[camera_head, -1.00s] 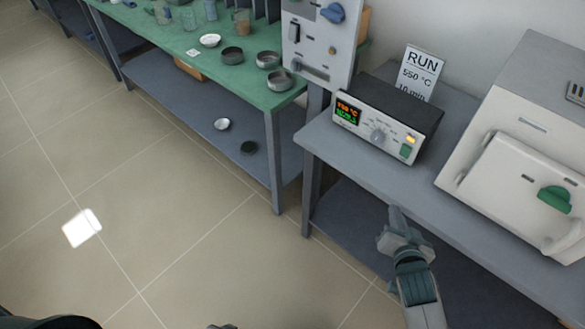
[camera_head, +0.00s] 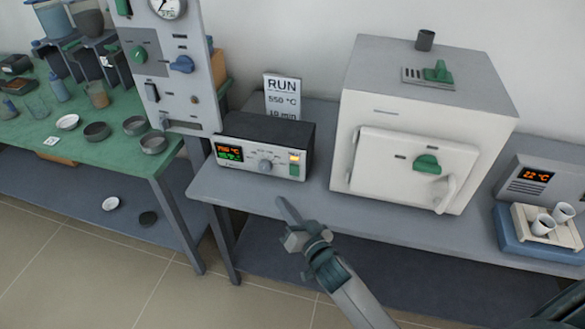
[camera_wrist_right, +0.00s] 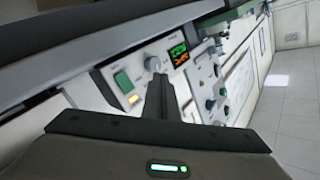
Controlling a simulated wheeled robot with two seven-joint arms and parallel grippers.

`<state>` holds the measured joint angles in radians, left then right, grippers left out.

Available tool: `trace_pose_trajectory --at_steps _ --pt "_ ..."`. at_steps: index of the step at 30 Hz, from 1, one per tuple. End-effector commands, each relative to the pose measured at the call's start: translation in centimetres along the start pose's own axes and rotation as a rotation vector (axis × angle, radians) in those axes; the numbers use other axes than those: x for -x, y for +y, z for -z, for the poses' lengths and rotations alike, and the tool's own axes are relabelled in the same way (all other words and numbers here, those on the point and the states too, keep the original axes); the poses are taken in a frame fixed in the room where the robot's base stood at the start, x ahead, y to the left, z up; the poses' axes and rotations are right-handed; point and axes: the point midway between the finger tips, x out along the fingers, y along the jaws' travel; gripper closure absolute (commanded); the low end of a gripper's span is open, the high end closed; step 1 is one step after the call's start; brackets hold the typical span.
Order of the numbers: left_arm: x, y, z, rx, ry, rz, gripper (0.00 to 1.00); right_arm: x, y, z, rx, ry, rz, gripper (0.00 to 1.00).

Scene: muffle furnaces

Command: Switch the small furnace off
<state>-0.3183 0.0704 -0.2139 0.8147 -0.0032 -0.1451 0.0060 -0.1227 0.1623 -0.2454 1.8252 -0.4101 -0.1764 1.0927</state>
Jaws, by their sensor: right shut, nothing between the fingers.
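The white furnace (camera_head: 395,165) stands on the grey bench, its door closed with a green handle piece on it. Left of it is a dark control box (camera_head: 265,145) with a lit orange and green display, a grey knob, a glowing amber lamp (camera_head: 294,157) and a green switch (camera_head: 294,175). The switch also shows in the right wrist view (camera_wrist_right: 123,81). My right gripper (camera_head: 287,212) is shut and empty, in front of the box near the bench's front edge, apart from the switch. In the wrist view its fingers (camera_wrist_right: 156,95) point toward the box face. My left gripper is out of view.
A sign (camera_head: 282,95) reading RUN, 550 °C, 10 min stands behind the box. A panel with gauge and knobs (camera_head: 170,75) is at left, beside a green table (camera_head: 95,165) with dishes. At right, a unit reading 22 °C (camera_head: 540,180) stands behind a tray with cups (camera_head: 518,222).

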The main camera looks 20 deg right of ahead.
Motion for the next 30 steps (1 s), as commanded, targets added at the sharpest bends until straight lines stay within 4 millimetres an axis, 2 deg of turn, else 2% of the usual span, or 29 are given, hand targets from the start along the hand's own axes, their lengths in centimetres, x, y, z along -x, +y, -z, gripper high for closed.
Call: trace_pose_trajectory --at_steps 11,19,27,30 --pt "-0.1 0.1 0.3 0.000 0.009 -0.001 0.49 -0.9 0.7 0.6 0.002 0.000 0.000 1.00" --pt "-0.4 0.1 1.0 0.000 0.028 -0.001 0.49 -2.8 2.1 2.0 0.003 0.000 0.000 1.00" --pt "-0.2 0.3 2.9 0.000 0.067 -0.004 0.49 -4.9 3.6 3.6 0.001 -0.001 -0.001 1.00" --pt "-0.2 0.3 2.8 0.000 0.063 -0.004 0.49 -5.5 4.0 4.0 0.001 -0.001 -0.001 1.00"
